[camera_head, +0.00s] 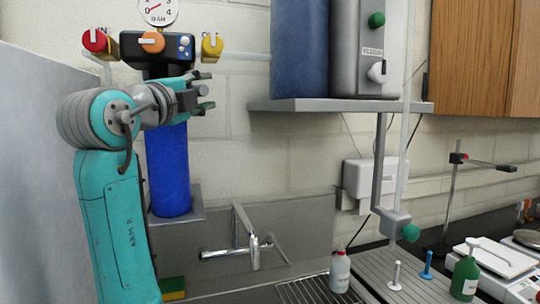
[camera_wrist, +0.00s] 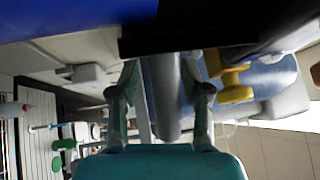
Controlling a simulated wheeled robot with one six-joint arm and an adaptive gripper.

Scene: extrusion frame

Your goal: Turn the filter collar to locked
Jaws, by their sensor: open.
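The filter unit has a black head (camera_head: 168,58) with an orange round knob (camera_head: 152,42) on its front and a blue cylindrical housing (camera_head: 168,170) below.
A gauge (camera_head: 158,10) sits above the filter. To the right a grey shelf (camera_head: 335,105) carries a blue tank (camera_head: 298,50) and a grey unit. Below are a tap (camera_head: 253,252), a white bottle (camera_head: 340,272) and a green bottle (camera_head: 465,278).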

